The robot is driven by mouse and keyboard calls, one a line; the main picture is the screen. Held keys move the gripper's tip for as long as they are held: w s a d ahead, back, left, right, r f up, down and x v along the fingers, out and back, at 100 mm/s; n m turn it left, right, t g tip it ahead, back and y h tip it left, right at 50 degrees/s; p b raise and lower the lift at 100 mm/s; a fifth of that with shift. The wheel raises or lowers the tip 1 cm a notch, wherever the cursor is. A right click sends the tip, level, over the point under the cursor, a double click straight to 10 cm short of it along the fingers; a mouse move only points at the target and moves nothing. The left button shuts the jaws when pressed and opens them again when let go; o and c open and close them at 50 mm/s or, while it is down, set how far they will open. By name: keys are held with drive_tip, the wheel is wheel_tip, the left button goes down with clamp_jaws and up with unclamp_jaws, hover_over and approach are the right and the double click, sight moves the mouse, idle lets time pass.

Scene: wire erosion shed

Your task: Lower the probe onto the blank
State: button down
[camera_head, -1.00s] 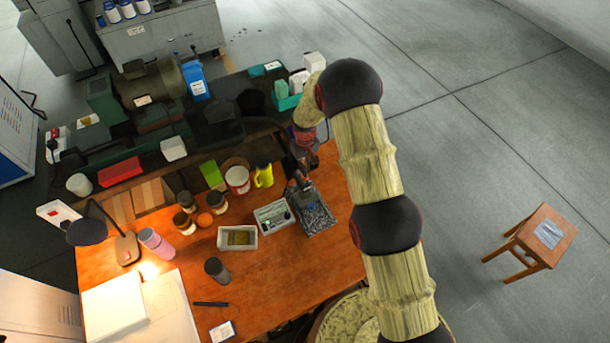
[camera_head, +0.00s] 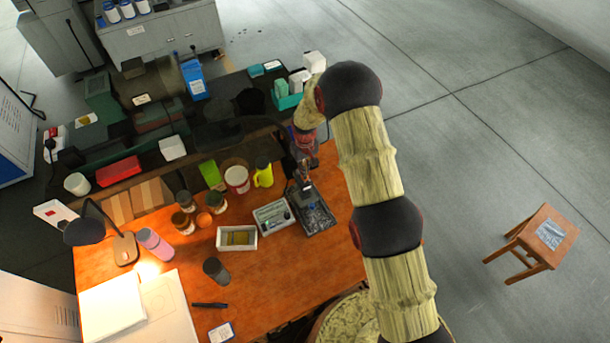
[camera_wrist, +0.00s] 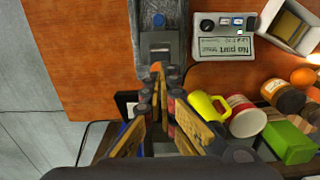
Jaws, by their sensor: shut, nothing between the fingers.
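A grey metal measuring fixture (camera_wrist: 160,22) with a round blue part on it stands on the orange bench. In the head view it sits in or over a dark tray (camera_head: 322,222). I cannot make out the probe and the blank as separate pieces. My gripper (camera_wrist: 158,92) points at the near end of the fixture, its fingertips very close to it; contact cannot be told. The fingers are shut with nothing between them. In the head view my gripper (camera_head: 304,182) is above the back of the tray and hides part of it.
A grey readout box (camera_wrist: 221,38) beside the fixture shows "No part". A white tray (camera_head: 237,247), a yellow mug (camera_head: 263,175), a white-and-red tub (camera_head: 237,179) and several jars stand close by. Dark shelving (camera_head: 225,132) runs along the bench's back.

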drive_tip(key=shift+f+b, duration=0.3)
drive_tip(key=shift+f, duration=0.2)
drive_tip(key=shift+r+p, duration=1.05)
drive_tip(key=shift+r, duration=2.5)
